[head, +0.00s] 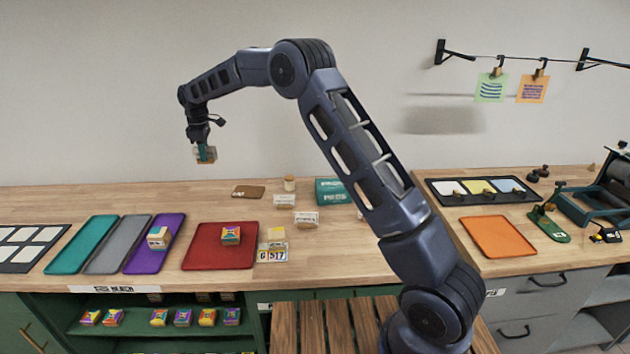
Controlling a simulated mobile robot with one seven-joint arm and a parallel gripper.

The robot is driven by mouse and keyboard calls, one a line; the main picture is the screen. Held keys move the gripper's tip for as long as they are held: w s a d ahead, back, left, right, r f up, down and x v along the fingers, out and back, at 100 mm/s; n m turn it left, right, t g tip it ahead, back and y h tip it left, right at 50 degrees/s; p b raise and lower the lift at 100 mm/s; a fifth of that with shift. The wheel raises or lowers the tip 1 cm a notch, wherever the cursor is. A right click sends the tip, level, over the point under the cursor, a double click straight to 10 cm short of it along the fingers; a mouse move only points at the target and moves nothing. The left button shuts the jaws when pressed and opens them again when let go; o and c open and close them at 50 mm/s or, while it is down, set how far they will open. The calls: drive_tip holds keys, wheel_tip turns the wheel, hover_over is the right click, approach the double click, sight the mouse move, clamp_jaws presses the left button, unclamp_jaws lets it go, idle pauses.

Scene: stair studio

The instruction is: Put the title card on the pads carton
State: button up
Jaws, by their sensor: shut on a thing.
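My gripper (204,148) hangs in the air above the back left of the bench, pointing down. It is shut on a small tan and pale block (211,155), partly hidden by the fingers. I cannot tell whether this block is the title card. The carton that looks like the pads carton (328,191) is teal with pale lettering and stands at the back of the bench. It is to the right of and lower than my gripper in the picture, and my arm covers its right side. A small card with large characters (272,255) lies by the red tray.
A red tray (199,262) holds a colourful block (231,234). A purple tray (137,267) holds a pale-topped block (159,238). Small white boxes (306,219) stand in front of the carton. An orange tray (498,237) lies at right. Bench space behind the trays is mostly clear.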

drive_tip(key=w+d+r, duration=0.1)
drive_tip(key=w+d, duration=0.2)
drive_tip(key=d, duration=0.4)
drive_tip(key=w+d+r, duration=0.2)
drive_tip(key=d, duration=0.5)
wheel_tip(320, 180, up, 3)
hover_over(333, 184)
drive_tip(key=shift+m, duration=0.4)
wheel_tip(333, 184, down, 20)
drive_tip(key=shift+w+r, duration=0.1)
drive_tip(key=shift+r, duration=0.1)
drive_tip(key=shift+d+f, duration=0.1)
drive_tip(key=shift+f, duration=0.1)
drive_tip(key=o, duration=0.9)
drive_tip(key=shift+o, duration=0.2)
drive_tip(key=shift+r, duration=0.1)
